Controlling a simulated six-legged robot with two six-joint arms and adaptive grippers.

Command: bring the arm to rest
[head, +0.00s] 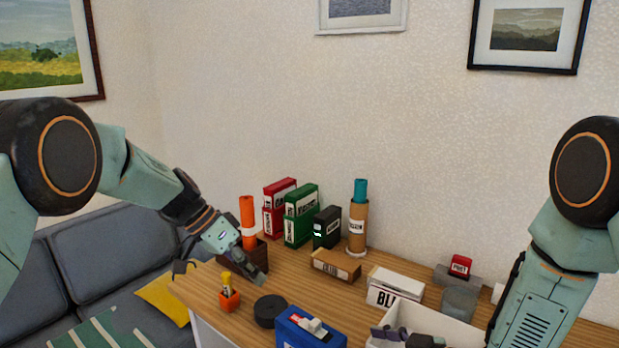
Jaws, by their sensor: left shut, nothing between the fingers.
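My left gripper (249,264) hangs over the left part of the desk, in front of a dark brown holder (262,247) with an orange roll (247,222) in it. It is shut and holds nothing. I cannot tell whether it touches the holder. My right arm comes down at the right side. Dark finger parts of my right gripper (408,338) show at the bottom edge, by a white open box (442,322). Most of that gripper is hidden or out of frame, so its opening cannot be told.
The wooden desk (205,287) carries an orange pen cup (229,300), a black round object (269,311), a blue box (310,332), red and green binders (300,215), a cardboard tube (357,228) and white and brown boxes. A grey sofa (110,250) stands left. Open air lies above the desk.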

